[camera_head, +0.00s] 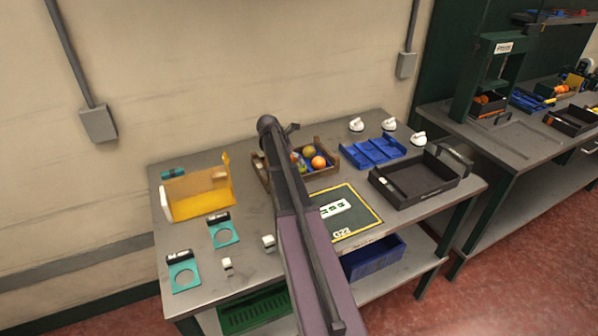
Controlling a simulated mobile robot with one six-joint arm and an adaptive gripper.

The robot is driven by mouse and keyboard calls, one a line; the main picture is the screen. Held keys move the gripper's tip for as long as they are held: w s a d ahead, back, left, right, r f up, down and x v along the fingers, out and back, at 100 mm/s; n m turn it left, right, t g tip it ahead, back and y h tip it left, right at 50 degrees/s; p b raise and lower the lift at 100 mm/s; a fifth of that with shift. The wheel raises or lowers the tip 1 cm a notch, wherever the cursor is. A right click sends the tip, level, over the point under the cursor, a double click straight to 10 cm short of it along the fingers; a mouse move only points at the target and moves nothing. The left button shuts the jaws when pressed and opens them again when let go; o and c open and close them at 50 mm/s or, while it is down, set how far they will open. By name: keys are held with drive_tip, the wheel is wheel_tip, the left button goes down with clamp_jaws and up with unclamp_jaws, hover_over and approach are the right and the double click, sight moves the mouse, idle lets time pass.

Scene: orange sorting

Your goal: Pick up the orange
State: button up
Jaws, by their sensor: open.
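A round orange (318,162) lies in a small brown wooden crate (325,172) at the back middle of the table. A yellowish round fruit (309,151) lies just behind it, with a small blue item to their left. My arm (290,195) reaches up from the bottom edge and crosses in front of the crate's left part, hiding some of its contents. The arm's far end rises above the crate's back left. I cannot make out the fingers of my gripper; nothing shows touching the orange.
A blue divided tray (373,152) and a black tray (412,186) stand right of the crate. A dark mat (347,216) lies in front. A yellow bin (200,196) and teal plates (223,234) are at left. White knobbed items (389,124) stand behind. A second table stands at right.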

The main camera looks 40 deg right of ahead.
drive_tip(key=b+x, duration=0.2)
drive_tip(key=shift+w+d+f, duration=0.15)
drive_tip(key=shift+d+f, duration=0.05)
drive_tip(key=shift+f, duration=0.05)
drive_tip(key=shift+b+x, duration=0.7)
drive_tip(key=shift+x, duration=0.15)
drive_tip(key=c, duration=1)
